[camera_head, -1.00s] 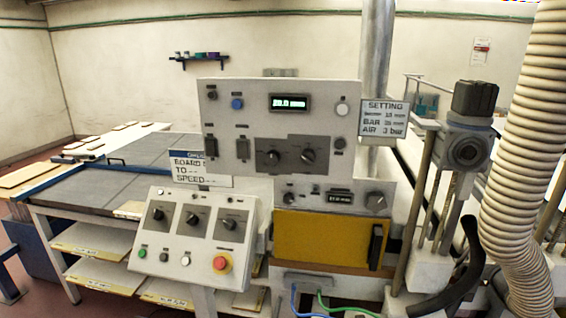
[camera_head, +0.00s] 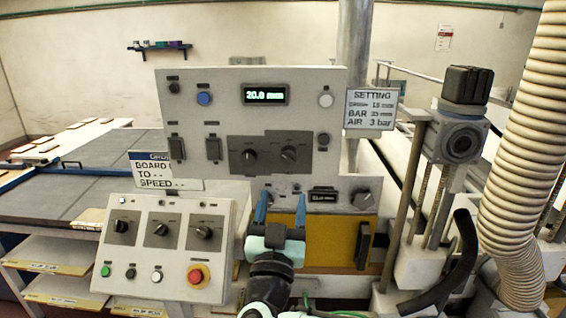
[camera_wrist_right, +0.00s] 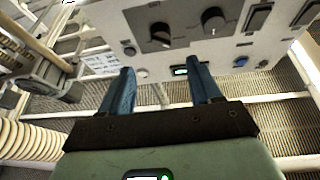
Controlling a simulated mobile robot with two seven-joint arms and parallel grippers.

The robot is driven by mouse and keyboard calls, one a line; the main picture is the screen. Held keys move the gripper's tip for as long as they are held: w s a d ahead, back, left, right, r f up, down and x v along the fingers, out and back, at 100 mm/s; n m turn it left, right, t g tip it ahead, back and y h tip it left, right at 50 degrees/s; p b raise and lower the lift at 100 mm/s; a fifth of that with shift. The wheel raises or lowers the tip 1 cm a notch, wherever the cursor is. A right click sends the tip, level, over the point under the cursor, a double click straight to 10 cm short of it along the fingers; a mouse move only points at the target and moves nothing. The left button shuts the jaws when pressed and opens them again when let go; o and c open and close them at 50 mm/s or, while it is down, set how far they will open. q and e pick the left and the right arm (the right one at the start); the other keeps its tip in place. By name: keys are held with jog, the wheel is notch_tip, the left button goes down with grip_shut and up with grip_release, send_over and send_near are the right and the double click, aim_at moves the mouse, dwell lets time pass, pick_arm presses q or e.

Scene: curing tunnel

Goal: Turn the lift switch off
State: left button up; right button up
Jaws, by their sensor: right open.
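The lift switch cannot be singled out because the small labels are unreadable. The upper grey control panel (camera_head: 235,110) carries a lit display (camera_head: 265,94) reading 20.0 mm, two black rotary knobs, left (camera_head: 249,155) and right (camera_head: 289,154), and two dark rocker switches (camera_head: 176,148) (camera_head: 213,148). The sloped lower panel (camera_head: 150,255) has three rotary switches (camera_head: 162,230). My right gripper (camera_head: 281,207) is open and empty, blue fingers pointing up, below the two knobs. In the right wrist view the open fingers (camera_wrist_right: 163,80) frame the panel, with two knobs (camera_wrist_right: 160,35) beyond. My left gripper is out of view.
A red emergency button (camera_head: 196,275) sits on the sloped panel. A yellow door (camera_head: 318,245) with a black handle is below the upper panel. A setting sign (camera_head: 373,108), a valve block (camera_head: 460,135) and a ribbed hose (camera_head: 515,180) stand at right. Boards lie on the left table.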

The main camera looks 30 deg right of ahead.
aim_at(288, 162)
jog(key=p+x, duration=0.2)
jog(key=x, duration=0.7)
jog(key=shift+w+r+p, duration=0.15)
jog(key=shift+w+p, duration=0.2)
jog(key=shift+p, duration=0.05)
jog(key=shift+w+d, duration=0.3)
jog(key=shift+w, duration=0.05)
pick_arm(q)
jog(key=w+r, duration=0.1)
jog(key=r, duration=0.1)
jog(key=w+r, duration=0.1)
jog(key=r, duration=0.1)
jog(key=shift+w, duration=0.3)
pick_arm(e)
jog(key=shift+s, duration=0.1)
jog(key=c, duration=1)
